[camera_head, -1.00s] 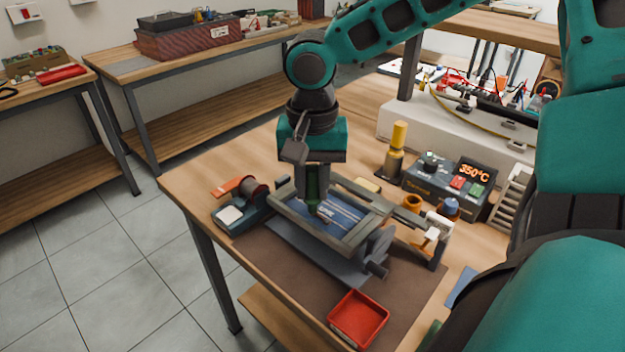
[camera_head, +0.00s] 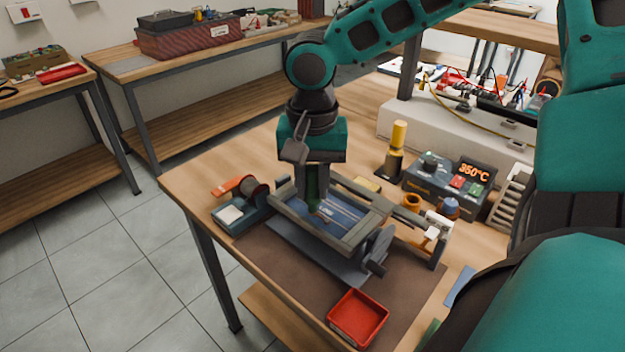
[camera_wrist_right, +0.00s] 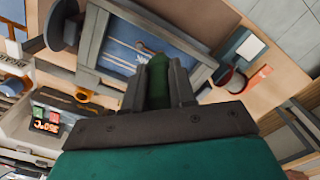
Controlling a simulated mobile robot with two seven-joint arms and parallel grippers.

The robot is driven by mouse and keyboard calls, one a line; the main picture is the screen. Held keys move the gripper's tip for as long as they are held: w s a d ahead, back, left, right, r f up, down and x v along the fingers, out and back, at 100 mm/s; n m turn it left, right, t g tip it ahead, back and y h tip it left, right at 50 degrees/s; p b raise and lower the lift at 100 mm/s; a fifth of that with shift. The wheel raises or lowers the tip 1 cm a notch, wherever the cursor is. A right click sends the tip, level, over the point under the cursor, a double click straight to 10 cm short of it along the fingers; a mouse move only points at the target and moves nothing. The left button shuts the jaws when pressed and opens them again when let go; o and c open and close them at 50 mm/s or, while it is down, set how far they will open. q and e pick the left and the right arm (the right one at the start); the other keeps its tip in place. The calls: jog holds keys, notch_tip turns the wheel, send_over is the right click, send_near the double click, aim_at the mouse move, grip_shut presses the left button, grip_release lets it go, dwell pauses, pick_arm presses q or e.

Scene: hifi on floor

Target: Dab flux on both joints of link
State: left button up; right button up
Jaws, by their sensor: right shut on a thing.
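My right gripper (camera_head: 316,188) points down over the circuit-board holder (camera_head: 362,232), shut on a dark green flux pen (camera_head: 314,187). The pen also shows between the fingers in the right wrist view (camera_wrist_right: 156,66). The blue board (camera_head: 345,215) lies inside the holder's grey frame, and it shows in the right wrist view (camera_wrist_right: 120,48). The pen's lower end is over the board; I cannot tell whether it touches. The link and its joints are too small or hidden to make out. My left gripper is not in view.
A red tray (camera_head: 358,318) sits at the front of the brown mat. A solder spool stand (camera_head: 240,208) is left of the holder. A soldering station (camera_head: 445,185) reading 350 °C and a yellow-handled iron in its stand (camera_head: 396,150) are behind right.

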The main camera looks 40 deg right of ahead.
aim_at(312, 168)
jog(key=shift+s, duration=0.1)
notch_tip(312, 168, up, 5)
jog(key=p, duration=0.4)
jog(key=shift+f+p, duration=0.2)
jog(key=shift+p, duration=0.1)
jog(key=shift+f, duration=0.1)
